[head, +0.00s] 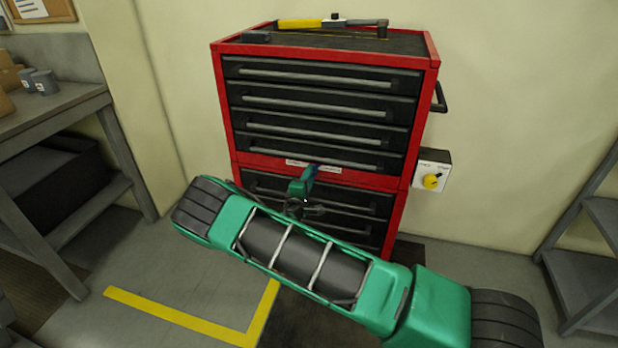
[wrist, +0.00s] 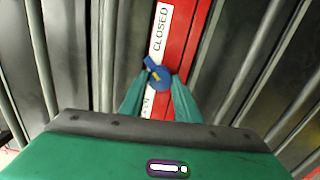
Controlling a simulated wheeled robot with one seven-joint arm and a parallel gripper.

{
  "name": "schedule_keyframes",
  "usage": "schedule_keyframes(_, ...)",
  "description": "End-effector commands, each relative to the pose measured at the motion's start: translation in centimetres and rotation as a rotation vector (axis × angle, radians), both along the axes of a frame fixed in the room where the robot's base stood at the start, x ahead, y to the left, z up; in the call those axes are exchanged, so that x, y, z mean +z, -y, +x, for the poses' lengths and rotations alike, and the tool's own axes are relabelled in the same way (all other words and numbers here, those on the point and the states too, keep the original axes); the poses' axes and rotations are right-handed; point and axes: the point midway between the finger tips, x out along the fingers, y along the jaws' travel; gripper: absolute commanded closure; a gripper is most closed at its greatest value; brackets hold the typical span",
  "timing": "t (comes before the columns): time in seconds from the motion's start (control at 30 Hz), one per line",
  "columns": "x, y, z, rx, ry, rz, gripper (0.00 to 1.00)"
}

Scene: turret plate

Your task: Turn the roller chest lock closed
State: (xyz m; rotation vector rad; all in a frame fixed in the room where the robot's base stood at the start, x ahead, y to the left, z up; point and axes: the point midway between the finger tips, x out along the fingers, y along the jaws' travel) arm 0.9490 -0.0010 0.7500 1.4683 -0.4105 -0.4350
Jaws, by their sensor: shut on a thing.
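The roller chest (head: 225,120) is red with dark drawers and stands against the wall. Its lock is a blue knob (wrist: 158,75) with a yellow mark, on the red strip between the upper and lower drawers; it also shows small in the head view (head: 311,171). A white label (wrist: 161,30) beside it reads CLOSED at one end; the other word is partly hidden. The knob's pointed end leans to the upper left in the wrist view, toward the label. My gripper (wrist: 158,88) is shut on the knob, one teal finger on each side. It also shows in the head view (head: 305,181).
A yellow-handled tool (head: 300,24) lies on the chest top. A box with a yellow knob (head: 432,181) is on the wall to the right. A workbench (head: 60,110) stands left and grey shelving (head: 590,270) right. My arm crosses the lower drawers.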

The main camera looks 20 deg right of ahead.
Motion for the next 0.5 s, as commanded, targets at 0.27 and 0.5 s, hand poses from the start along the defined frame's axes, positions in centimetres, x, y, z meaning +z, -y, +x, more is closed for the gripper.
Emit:
schedule_keyframes(0.27,-0.32,0.02,-0.12,-0.001,0.030,0.060,0.93)
schedule_keyframes(0.5,-0.37,0.05,-0.14,-0.001,0.034,0.069,0.93)
